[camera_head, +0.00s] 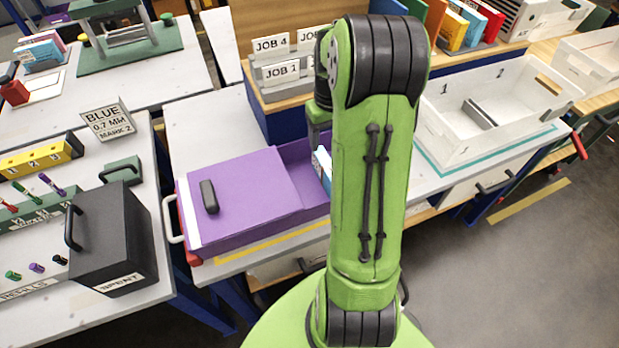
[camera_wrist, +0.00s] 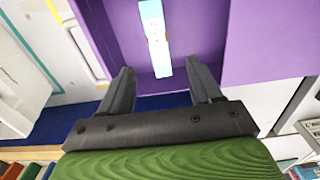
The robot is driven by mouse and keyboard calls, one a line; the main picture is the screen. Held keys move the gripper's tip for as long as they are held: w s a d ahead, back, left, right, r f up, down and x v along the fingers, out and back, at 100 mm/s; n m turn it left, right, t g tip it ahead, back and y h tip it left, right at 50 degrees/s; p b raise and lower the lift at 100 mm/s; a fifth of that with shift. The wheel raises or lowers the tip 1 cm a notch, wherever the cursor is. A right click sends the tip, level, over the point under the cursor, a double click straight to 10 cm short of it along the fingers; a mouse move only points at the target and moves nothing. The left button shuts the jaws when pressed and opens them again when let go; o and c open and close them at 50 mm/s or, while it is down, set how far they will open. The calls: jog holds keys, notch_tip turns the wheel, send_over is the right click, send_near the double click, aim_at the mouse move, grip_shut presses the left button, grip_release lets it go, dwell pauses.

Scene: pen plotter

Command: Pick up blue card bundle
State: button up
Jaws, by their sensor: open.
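The blue card bundle, a narrow pale blue and white block (camera_wrist: 152,22), lies inside the open part of the purple box (camera_wrist: 120,30) in the wrist view. In the head view only a sliver of the bundle (camera_head: 322,168) shows beside my arm, in the purple box (camera_head: 245,190). My gripper (camera_wrist: 159,70) is open, its two fingers apart. In the wrist view the near end of the bundle appears between the fingertips. Whether the fingers are level with it or above it I cannot tell. My arm hides the gripper in the head view.
A purple lid with a dark handle (camera_head: 209,197) covers the box's left part. A job card rack (camera_head: 282,72) stands behind it. A white divided tray (camera_head: 455,150) is at right. A black box (camera_head: 112,240) stands on the left table.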

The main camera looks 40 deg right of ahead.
aim_at(326, 171)
jog(key=f+b, duration=0.2)
jog(key=f, duration=0.5)
jog(key=f+b, duration=0.1)
jog(key=f, duration=0.6)
jog(key=shift+d+f+b, duration=0.2)
jog(key=shift+f+b, duration=0.05)
jog(key=shift+b, duration=0.1)
jog(key=shift+r, duration=0.1)
jog(key=shift+c, duration=0.5)
jog(key=c, duration=1)
jog(key=shift+r, duration=0.1)
